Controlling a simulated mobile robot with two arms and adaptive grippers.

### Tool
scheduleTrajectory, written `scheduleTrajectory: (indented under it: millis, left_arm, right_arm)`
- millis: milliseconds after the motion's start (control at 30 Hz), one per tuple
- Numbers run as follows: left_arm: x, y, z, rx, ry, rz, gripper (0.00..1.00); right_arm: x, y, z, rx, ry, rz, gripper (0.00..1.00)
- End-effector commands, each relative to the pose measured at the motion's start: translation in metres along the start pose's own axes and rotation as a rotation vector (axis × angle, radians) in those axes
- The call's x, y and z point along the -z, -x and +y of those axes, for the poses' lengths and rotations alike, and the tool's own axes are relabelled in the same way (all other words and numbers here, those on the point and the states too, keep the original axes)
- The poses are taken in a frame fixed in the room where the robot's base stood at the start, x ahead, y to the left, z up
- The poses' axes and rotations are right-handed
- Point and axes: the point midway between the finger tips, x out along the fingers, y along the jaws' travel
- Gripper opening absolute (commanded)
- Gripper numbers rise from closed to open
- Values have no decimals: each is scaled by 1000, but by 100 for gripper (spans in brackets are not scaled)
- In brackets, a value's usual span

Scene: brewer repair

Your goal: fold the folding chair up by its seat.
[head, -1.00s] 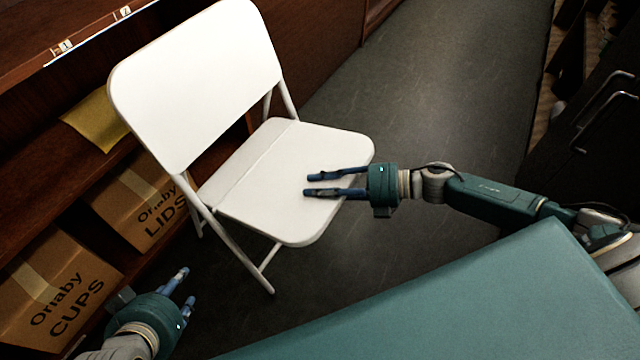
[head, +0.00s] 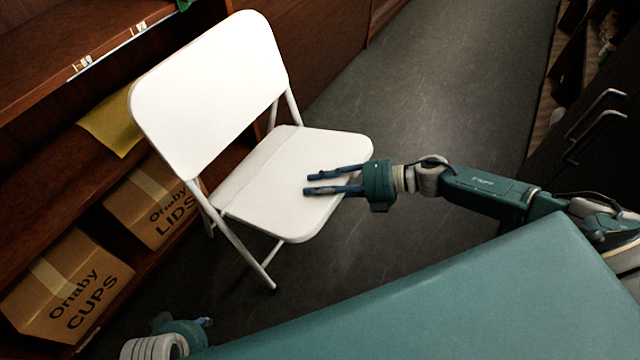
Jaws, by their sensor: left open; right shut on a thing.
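The white folding chair (head: 208,95) stands unfolded on the dark floor, its backrest toward the shelves. Its seat (head: 290,160) is down and roughly level. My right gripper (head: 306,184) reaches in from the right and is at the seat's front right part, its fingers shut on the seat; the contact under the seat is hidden. My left gripper (head: 208,322) is low at the bottom left, away from the chair, open and empty. My teal body partly hides it.
A wooden shelf unit on the left holds a CUPS box (head: 68,288), a LIDS box (head: 150,205) and a yellow item (head: 108,122). A dark cabinet with handles (head: 598,115) stands at the right. The floor (head: 430,90) behind and right of the chair is clear.

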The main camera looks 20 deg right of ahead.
Motion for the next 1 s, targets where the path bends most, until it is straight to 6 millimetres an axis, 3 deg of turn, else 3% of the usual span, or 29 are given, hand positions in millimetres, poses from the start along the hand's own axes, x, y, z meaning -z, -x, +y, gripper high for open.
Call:
scheduleTrajectory:
  millis: [33, 467, 1000]
  left_arm:
    - [-3, -6, 1, -1, -1, -8, 44]
    - [-32, -64, 4, -6, -6, -40, 44]
    - [-33, -67, 4, -6, -7, -39, 44]
  right_arm:
    - [-1, 1, 16, -17, 4, 2, 0]
    - [-2, -4, 42, -28, 11, 5, 0]
    - [-2, -4, 41, -27, 11, 5, 0]
